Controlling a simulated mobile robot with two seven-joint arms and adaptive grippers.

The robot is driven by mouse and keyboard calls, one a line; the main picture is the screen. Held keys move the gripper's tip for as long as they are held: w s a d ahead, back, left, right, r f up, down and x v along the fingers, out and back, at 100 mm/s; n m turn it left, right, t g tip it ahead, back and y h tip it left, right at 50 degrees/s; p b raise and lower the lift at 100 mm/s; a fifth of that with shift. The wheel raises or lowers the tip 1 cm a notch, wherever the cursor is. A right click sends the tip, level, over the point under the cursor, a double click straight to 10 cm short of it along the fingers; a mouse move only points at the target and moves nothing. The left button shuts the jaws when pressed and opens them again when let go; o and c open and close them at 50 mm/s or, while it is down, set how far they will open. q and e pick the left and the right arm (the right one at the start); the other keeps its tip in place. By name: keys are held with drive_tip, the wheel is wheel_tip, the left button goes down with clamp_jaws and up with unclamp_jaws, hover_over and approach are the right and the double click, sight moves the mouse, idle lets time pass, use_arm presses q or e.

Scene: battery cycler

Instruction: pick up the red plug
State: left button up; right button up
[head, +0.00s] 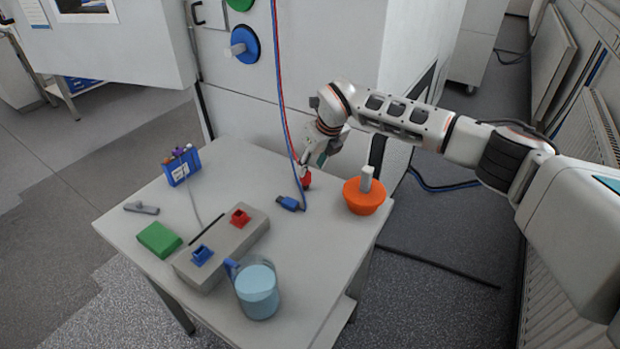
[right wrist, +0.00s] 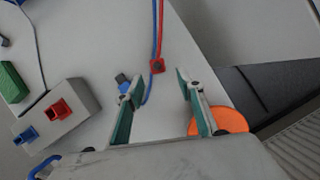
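The red plug (head: 306,179) hangs at the end of a red cable at the back right of the white table. In the right wrist view the red plug (right wrist: 157,66) shows just beyond and between the fingertips. My right gripper (right wrist: 153,82) is open, its two green-padded fingers apart with nothing between them. In the head view my right gripper (head: 312,160) is just above and behind the plug, partly hidden by its own arm. A blue plug (head: 290,203) on a blue cable lies on the table beside the red one. My left gripper is not in view.
An orange bowl-like piece (head: 364,197) with a white post stands right of the plugs. A grey block (head: 222,252) with red and blue sockets, a jug of blue liquid (head: 257,288), a green block (head: 159,239) and a blue battery pack (head: 181,167) occupy the left and front.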

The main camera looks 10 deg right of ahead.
sight(306, 176)
drive_tip(key=x, duration=0.2)
drive_tip(key=shift+w+a+f, duration=0.15)
drive_tip(key=shift+a+f, duration=0.1)
drive_tip(key=shift+a, duration=0.05)
drive_tip(key=shift+x, duration=2.25)
drive_tip(key=shift+w+r, duration=0.1)
drive_tip(key=shift+w, duration=0.1)
clamp_jaws()
